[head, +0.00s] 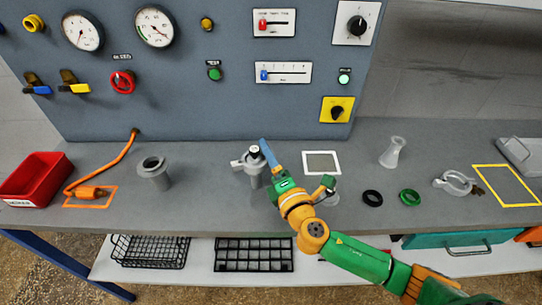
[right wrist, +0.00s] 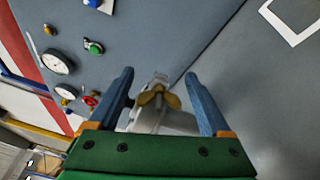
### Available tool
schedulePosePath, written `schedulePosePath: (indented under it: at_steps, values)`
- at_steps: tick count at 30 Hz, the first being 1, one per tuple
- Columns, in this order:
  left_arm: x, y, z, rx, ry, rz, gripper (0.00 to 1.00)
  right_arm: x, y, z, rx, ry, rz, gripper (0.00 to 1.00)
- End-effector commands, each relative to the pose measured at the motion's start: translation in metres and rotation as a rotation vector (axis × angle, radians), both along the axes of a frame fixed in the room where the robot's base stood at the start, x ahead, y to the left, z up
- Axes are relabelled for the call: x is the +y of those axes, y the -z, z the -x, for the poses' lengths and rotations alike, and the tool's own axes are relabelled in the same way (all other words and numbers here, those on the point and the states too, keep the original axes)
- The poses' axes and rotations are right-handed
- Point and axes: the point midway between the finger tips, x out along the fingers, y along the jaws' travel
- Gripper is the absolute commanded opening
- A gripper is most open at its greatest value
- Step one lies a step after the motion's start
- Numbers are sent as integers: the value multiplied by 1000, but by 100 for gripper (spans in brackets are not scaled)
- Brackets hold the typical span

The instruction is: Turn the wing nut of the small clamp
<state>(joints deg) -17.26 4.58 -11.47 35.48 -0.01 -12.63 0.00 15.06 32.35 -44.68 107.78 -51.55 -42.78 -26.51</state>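The small clamp (head: 240,164) is on a grey fitting (head: 255,178) that stands upright on the bench. Its brass-coloured wing nut (right wrist: 158,98) shows in the right wrist view, between my right gripper's fingers, with the grey clamp body (right wrist: 150,122) below it. My right gripper (head: 265,146) reaches in from the right at the fitting. In the right wrist view my right gripper (right wrist: 163,82) is open, with one blue finger on each side of the wing nut and a visible gap to it. In the head view the wing nut is hidden. My left gripper is not in view.
A larger open clamp (head: 455,182) lies at the right of the bench. A grey cup-shaped flange (head: 154,172) and red bin (head: 36,178) are left. The control panel (head: 190,115) rises behind.

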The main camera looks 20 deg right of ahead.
Motion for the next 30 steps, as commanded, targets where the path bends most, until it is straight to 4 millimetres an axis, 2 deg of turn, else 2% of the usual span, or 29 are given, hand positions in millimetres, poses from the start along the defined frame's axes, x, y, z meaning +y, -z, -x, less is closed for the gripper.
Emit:
schedulePosePath:
  at_steps: [1, 6, 9, 12, 15, 19, 27, 28, 30]
  values:
    - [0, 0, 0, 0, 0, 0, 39, 0, 0, 0, 0, 0, 0, 69]
    - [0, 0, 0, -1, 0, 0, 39, 0, 0, 0, 0, 0, 0, 23]
    - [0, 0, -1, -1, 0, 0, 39, 0, 0, 0, 0, 1, 0, 0]
    - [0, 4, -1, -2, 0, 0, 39, 0, 2, 0, 3, 1, -41, 0]
    - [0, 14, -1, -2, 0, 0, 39, 0, 5, 1, 11, 1, -197, 0]
    - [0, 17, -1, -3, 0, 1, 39, 0, 1, 1, 18, -1, -345, 0]
    - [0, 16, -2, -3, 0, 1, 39, 0, -1, 0, 18, -2, -357, 0]
    - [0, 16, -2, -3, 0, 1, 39, 0, -1, 0, 18, -2, -357, 59]
    - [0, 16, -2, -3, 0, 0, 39, 0, -1, 0, 18, -2, -356, 78]
